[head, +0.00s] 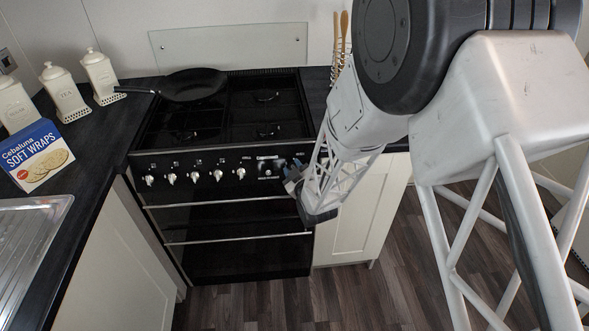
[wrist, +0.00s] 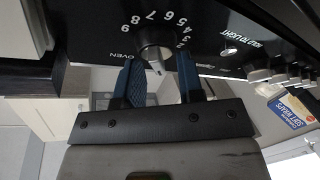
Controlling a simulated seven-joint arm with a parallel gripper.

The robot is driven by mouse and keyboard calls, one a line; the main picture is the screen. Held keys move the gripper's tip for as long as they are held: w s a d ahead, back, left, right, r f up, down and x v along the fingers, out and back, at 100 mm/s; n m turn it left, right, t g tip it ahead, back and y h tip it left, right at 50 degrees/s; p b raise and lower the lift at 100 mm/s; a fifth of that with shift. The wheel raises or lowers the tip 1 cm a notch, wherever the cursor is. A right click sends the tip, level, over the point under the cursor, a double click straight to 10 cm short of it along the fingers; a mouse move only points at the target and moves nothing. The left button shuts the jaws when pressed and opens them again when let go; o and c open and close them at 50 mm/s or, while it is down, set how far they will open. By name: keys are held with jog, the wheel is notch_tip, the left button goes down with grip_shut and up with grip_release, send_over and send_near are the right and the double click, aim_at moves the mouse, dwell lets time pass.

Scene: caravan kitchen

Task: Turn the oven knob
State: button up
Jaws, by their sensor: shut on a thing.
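The oven (head: 195,218) is a black cooker with a row of silver knobs along its front panel. The oven knob (wrist: 157,57) shows in the wrist view under a ring of white numbers and beside the word OVEN, its silver pointer towards the bottom of that picture. My gripper (wrist: 158,72) has one blue finger on each side of this knob and is shut on it. In the head view my gripper (head: 291,178) is at the right end of the panel; it and my arm largely hide the oven knob there.
Several other knobs (head: 195,177) lie left of the gripper. Two horizontal rails (head: 240,237) cross the oven front below. A frying pan (head: 195,84) sits on the hob. A Soft Wraps box (head: 40,157) and canisters (head: 64,92) stand on the left worktop. Floor (head: 330,298) in front is clear.

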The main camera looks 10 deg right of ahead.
jog(key=n+g+y, duration=0.1)
jog(key=n, duration=0.3)
jog(key=n+g+y, duration=0.1)
jog(key=n+g, duration=0.1)
jog(key=n, duration=0.2)
jog(key=shift+s+a+f, duration=0.1)
jog(key=shift+f, duration=0.1)
jog(key=shift+f+n+g+h, duration=0.15)
jog(key=shift+n+g, duration=0.6)
jog(key=shift+n, duration=1)
jog(key=shift+n+g+h, duration=0.15)
jog(key=shift+n+g, duration=0.6)
jog(key=shift+n, duration=1)
jog(key=o, duration=0.9)
jog(key=shift+s, duration=0.15)
jog(key=shift+v, duration=3.8)
